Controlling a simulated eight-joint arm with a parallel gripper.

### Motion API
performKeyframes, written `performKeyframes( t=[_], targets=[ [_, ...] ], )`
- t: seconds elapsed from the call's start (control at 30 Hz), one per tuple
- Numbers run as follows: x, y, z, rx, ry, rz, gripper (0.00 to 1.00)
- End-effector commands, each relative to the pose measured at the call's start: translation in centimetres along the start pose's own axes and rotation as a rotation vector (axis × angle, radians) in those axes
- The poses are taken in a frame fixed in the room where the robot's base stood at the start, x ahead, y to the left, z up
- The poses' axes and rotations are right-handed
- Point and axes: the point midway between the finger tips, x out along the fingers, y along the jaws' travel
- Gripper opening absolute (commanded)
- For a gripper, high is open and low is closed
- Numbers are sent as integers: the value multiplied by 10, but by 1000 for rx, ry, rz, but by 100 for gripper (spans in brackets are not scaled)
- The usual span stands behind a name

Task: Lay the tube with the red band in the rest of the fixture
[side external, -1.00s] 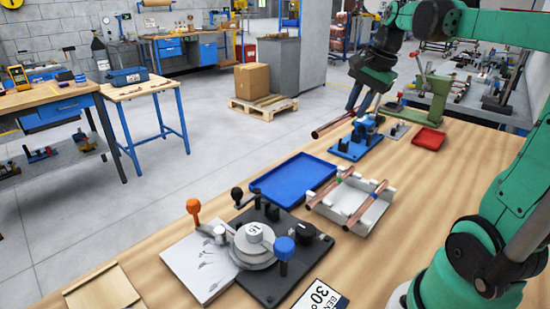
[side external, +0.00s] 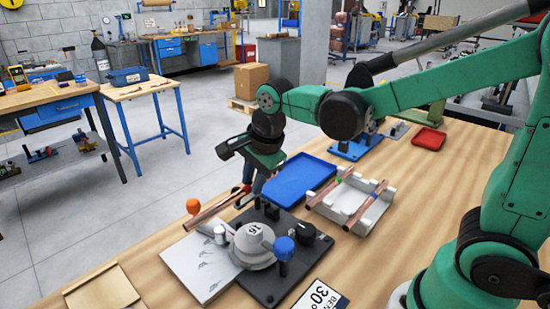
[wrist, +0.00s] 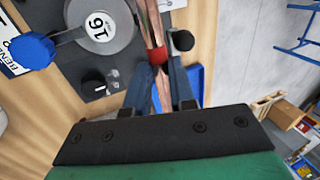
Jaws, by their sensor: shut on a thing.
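My gripper (side external: 248,184) is shut on the copper tube with the red band (side external: 207,211), above the back edge of the bending fixture. In the wrist view the tube (wrist: 152,22) runs away from between my fingers (wrist: 161,92), with its red band (wrist: 158,55) just beyond the fingertips. The bending fixture has a dark base plate (side external: 268,289) and a round grey die (side external: 252,247) marked 16, also seen in the wrist view (wrist: 110,35). The tube passes beside the die there. I cannot tell whether it touches the fixture, and the rest is not clearly seen.
A white rack (side external: 338,214) holds tubes with green and blue bands. A blue tray (side external: 298,180) lies behind the fixture.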

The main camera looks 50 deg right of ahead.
Motion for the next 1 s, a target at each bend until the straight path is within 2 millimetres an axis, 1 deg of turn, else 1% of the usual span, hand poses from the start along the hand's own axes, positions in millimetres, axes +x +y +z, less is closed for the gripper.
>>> performKeyframes(
  t=[0.13,0.27,0.7,0.83,1.0],
  targets=[
    [1,0,0,0,-1,-1,0],
    [8,2,0,0,-1,-1,0],
    [46,14,0,0,-1,-1,0],
    [52,17,0,0,-1,-1,0],
    [55,18,0,0,-1,-1,0]
  ],
)
